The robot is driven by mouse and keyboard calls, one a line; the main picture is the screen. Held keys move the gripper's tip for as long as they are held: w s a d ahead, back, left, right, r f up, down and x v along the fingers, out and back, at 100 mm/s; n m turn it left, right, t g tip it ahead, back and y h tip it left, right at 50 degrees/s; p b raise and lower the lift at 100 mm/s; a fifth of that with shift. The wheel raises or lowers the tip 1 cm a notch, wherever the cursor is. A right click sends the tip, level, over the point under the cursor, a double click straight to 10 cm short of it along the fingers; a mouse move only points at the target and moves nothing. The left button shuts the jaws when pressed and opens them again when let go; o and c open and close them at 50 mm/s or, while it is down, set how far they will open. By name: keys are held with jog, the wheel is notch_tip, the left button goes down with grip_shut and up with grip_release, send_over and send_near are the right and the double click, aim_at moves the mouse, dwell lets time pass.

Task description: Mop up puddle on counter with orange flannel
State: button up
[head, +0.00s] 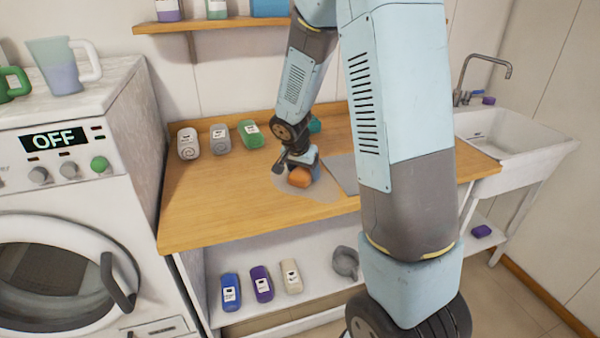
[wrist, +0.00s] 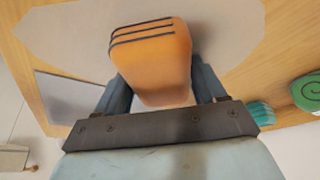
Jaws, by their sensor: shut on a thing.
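The orange flannel (head: 300,177) is a folded block with dark stripes along one end, seen clearly in the wrist view (wrist: 152,55). My gripper (head: 303,168) is shut on it, with a finger on each side in the wrist view (wrist: 160,90). The puddle (head: 310,194) is a pale greyish patch on the wooden counter (head: 210,205). The flannel is over the puddle in both views; whether it touches the surface I cannot tell. The puddle spreads around the flannel in the wrist view (wrist: 70,35).
A teal item (head: 314,125) is behind my gripper. A flat grey panel (head: 343,173) lies right of the puddle. The sink (head: 510,135) is at right, the washing machine (head: 60,200) at left. The counter's front left is clear.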

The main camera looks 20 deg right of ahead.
jog(key=shift+d, duration=1.55)
jog(key=shift+a, duration=3.05)
jog(key=shift+d+f, duration=0.1)
jog(key=shift+d, duration=2.95)
jog(key=shift+r, duration=0.35)
jog(key=shift+c, duration=0.4)
jog(key=shift+r, duration=3.7)
send_over(294, 170)
jog(key=shift+d+f, duration=0.4)
jog(key=shift+f, duration=0.15)
jog(key=shift+a+f, duration=0.2)
jog(key=shift+a, duration=0.2)
jog(key=shift+f, duration=2.75)
